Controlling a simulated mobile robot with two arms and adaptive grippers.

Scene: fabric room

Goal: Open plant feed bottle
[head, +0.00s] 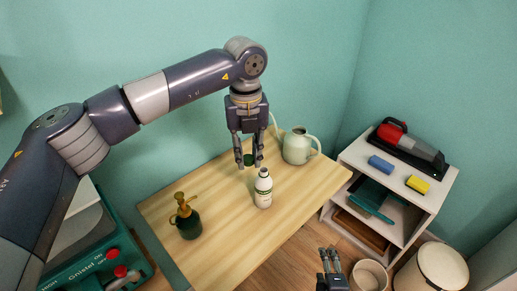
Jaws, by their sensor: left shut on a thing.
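The plant feed bottle (263,189) is white with a label and stands upright on the wooden table. Its top looks bare and white. My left gripper (249,161) points down just above and left of the bottle's top. It is shut on a small dark green cap (248,160), which looks apart from the bottle. My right gripper (330,257) is at the bottom edge, in front of the table and away from the bottle. Whether its fingers are open or shut is unclear.
A pale green watering can (297,146) stands behind the bottle to the right. A dark green sprayer (186,217) with a brass top stands at the left. A white shelf (363,157) holding a vacuum and sponges is at right. The table's front middle is clear.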

